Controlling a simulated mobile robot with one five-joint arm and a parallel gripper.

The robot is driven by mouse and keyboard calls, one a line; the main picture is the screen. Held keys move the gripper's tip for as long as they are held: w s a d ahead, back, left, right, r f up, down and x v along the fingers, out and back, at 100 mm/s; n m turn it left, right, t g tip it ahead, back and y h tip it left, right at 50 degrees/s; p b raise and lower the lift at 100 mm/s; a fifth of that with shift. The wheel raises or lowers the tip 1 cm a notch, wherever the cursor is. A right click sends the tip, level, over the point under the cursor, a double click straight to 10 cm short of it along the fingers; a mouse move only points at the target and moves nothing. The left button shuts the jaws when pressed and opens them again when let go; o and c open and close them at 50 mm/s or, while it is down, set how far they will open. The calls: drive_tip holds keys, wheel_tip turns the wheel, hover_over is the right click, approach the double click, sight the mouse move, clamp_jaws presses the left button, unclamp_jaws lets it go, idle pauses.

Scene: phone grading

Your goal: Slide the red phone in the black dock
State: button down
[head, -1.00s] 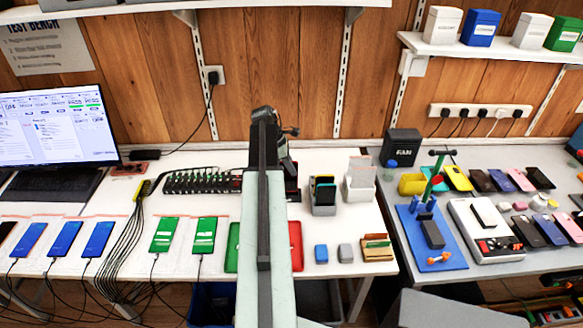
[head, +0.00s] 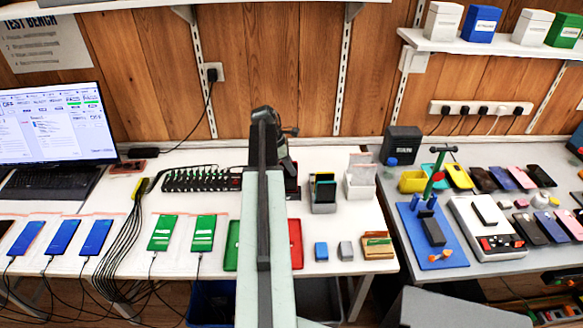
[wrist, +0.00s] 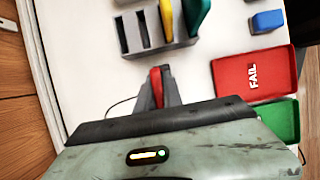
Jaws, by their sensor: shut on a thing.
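The red phone (wrist: 155,86) stands edge-on between the dark fingers of my gripper (wrist: 160,88) in the wrist view. The fingers are shut on it, and only a narrow red strip of it shows. In the head view my own arm covers the phone. I cannot make out the black dock for certain. A dark shape (head: 293,194) shows just right of my arm in the head view, mostly hidden, and I cannot tell whether it is the dock.
A grey slotted rack (wrist: 133,47) holds a yellow and a green phone beyond my gripper. The red FAIL tray (wrist: 225,83) and a green tray (wrist: 277,121) lie to the right in the wrist view. A white holder (head: 352,190) stands beside the rack.

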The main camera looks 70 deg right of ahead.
drive_tip(key=shift+f+b, duration=0.5)
drive_tip(key=shift+f, duration=0.1)
drive_tip(key=shift+f+b, duration=0.7)
drive_tip(key=c, duration=1.4)
unclamp_jaws()
